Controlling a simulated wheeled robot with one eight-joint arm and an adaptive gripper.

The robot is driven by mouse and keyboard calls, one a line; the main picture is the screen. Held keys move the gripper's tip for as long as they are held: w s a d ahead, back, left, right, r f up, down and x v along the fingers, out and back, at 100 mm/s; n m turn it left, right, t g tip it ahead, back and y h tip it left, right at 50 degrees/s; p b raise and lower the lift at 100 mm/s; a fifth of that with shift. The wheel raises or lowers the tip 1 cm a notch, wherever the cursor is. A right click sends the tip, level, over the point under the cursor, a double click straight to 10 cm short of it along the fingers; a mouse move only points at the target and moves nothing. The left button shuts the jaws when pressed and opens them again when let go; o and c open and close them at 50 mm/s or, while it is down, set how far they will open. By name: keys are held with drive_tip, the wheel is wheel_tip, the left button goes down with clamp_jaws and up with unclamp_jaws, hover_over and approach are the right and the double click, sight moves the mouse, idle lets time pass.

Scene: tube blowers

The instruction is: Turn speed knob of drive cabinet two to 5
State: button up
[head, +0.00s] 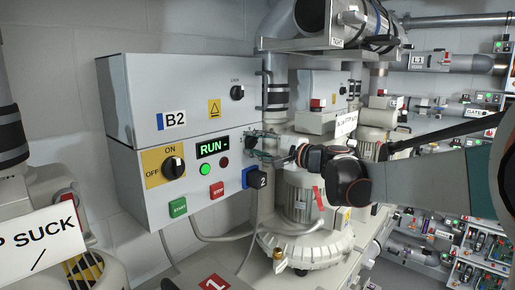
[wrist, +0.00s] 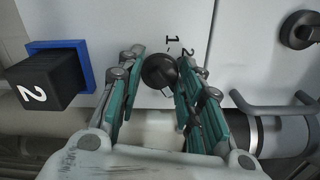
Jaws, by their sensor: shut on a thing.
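Drive cabinet two is the grey double box labelled B2 (head: 190,110), on the wall at left in the head view. A round black speed knob (wrist: 159,71) shows in the wrist view, with the digits 1 and 2 printed close by. My gripper (wrist: 158,78) has its green fingers on both sides of this knob and is shut on it. In the head view my gripper (head: 258,147) reaches the right edge of the lower box from the right and hides the knob. The knob's pointer setting is too dark to read.
The cabinet's lit RUN display (head: 212,147), black ON/OFF switch (head: 173,167), green START button (head: 178,207) and red button (head: 217,190) are left of my gripper. A black block marked 2 on a blue base (wrist: 50,75) is close by. A grey pipe handle (wrist: 275,108) stands at right.

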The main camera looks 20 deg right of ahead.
drive_tip(key=shift+m, duration=1.2)
drive_tip(key=shift+b, duration=0.3)
drive_tip(key=o, duration=1.1)
drive_tip(key=shift+c, duration=0.2)
drive_tip(key=v, duration=0.7)
drive_tip(key=shift+s, duration=0.35)
drive_tip(key=shift+d+f, duration=0.1)
drive_tip(key=shift+d, duration=0.05)
